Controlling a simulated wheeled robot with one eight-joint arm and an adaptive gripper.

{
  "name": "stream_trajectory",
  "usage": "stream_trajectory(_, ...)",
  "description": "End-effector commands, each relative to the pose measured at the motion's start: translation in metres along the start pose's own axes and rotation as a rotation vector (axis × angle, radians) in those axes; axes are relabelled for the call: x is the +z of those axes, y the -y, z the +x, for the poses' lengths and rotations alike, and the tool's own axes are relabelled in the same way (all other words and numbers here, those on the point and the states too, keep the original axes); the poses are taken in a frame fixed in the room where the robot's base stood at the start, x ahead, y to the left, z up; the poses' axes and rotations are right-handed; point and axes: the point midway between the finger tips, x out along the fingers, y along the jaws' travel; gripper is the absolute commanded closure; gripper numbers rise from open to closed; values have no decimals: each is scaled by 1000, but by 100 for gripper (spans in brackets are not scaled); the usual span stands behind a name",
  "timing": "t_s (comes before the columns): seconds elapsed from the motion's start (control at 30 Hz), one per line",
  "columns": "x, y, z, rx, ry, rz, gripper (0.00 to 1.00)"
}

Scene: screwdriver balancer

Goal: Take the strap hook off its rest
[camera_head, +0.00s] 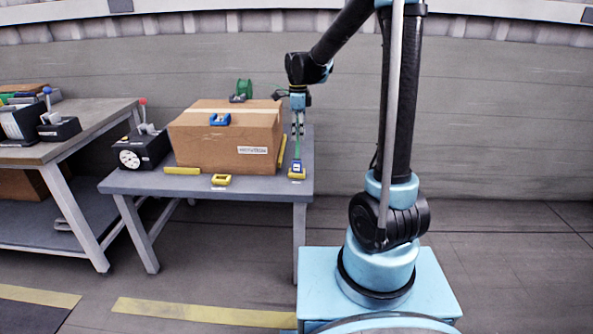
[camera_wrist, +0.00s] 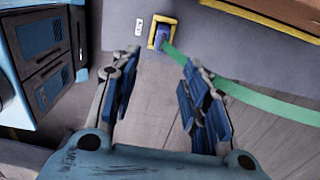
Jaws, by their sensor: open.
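The strap hook (camera_head: 297,167) is a small blue piece at the front right corner of the grey table (camera_head: 230,185). It sits in a yellow rest (camera_head: 297,175), and a green strap (camera_head: 297,150) runs back from it. In the wrist view the blue hook (camera_wrist: 162,37) lies inside the yellow frame of the rest (camera_wrist: 152,33), with the green strap (camera_wrist: 255,97) running off to the right. My gripper (camera_head: 298,130) points down above the strap, behind the hook in the head view. In the wrist view my gripper (camera_wrist: 158,62) is open and empty, apart from the hook.
A black device with a gauge (camera_head: 143,150) stands at the left. A green reel (camera_head: 243,89) shows behind the box.

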Motion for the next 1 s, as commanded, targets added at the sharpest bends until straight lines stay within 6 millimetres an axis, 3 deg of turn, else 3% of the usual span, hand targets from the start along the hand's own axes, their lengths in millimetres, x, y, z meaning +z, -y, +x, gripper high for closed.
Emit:
stream_trajectory(0.5, 0, 0, 80, 0, 0, -2, 58)
stream_trajectory(0.8, 1, 1, 96, 0, 0, -2, 58)
stream_trajectory(1.0, 5, 3, 118, 0, 0, -2, 58)
